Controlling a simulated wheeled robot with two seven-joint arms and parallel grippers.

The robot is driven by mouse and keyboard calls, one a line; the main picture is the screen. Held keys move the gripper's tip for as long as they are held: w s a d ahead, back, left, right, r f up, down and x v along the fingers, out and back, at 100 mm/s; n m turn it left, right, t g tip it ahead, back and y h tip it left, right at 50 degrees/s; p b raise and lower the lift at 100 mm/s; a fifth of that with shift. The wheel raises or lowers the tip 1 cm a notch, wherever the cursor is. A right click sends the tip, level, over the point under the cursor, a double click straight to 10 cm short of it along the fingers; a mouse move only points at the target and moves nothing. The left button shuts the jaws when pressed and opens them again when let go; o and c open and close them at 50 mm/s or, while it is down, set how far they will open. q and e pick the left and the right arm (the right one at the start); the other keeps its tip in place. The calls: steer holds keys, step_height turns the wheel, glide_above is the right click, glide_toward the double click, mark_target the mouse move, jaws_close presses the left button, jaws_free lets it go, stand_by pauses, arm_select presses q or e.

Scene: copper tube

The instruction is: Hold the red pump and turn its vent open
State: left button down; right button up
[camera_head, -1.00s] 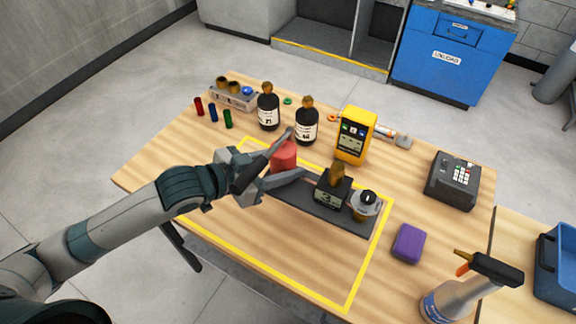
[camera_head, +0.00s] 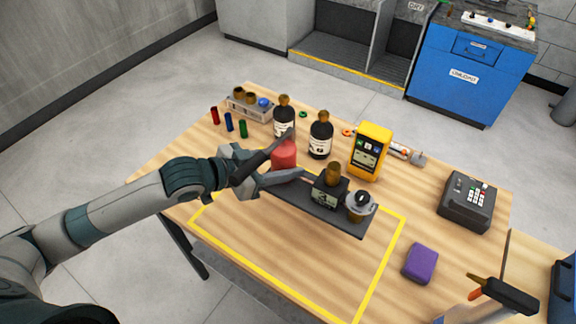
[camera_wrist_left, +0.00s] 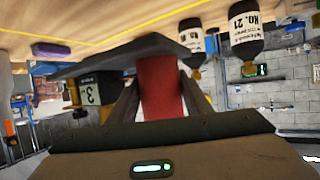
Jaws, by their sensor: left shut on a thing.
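The red pump (camera_head: 284,155) has a red cylinder at the left end of a dark base plate (camera_head: 288,193). On the plate are a black block with a display (camera_head: 327,195) and brass top, and a silver round part with a dark top (camera_head: 359,206). I cannot tell which part is the vent. My left gripper (camera_head: 294,153) is shut on the red cylinder, one finger on each side. The wrist view shows the red cylinder (camera_wrist_left: 160,88) between the fingers. I cannot tell whether the plate touches the table. My right gripper is not in view.
Two dark bottles (camera_head: 320,136) and a yellow meter (camera_head: 369,152) stand behind the pump. A black keypad device (camera_head: 467,200), a purple block (camera_head: 420,263) and a spray bottle (camera_head: 500,293) are at right. The yellow-outlined area (camera_head: 385,266) in front is mostly clear.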

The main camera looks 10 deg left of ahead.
arm_select(q)
steer(key=shift+w+a+r, duration=0.15)
steer(key=shift+w+a, duration=0.55)
steer(key=shift+a, duration=0.05)
steer(key=shift+w+a+r, duration=0.15)
steer(key=shift+w+a, duration=0.55)
steer(key=shift+a, duration=0.05)
steer(key=shift+f+b, duration=0.45)
steer(key=shift+f, duration=0.2)
steer(key=shift+f+b, duration=1.85)
steer(key=shift+f, duration=1.9)
steer(key=shift+a+f+b, duration=0.25)
steer(key=shift+f+b, duration=0.15)
steer(key=shift+f, duration=0.25)
steer(key=shift+a+f, duration=0.1)
steer(key=shift+f, duration=0.3)
steer(key=shift+s+a+f+b, duration=0.1)
steer(key=shift+f+b, duration=0.05)
steer(key=shift+b, duration=0.2)
steer(key=shift+f, duration=0.2)
stand_by(0.5)
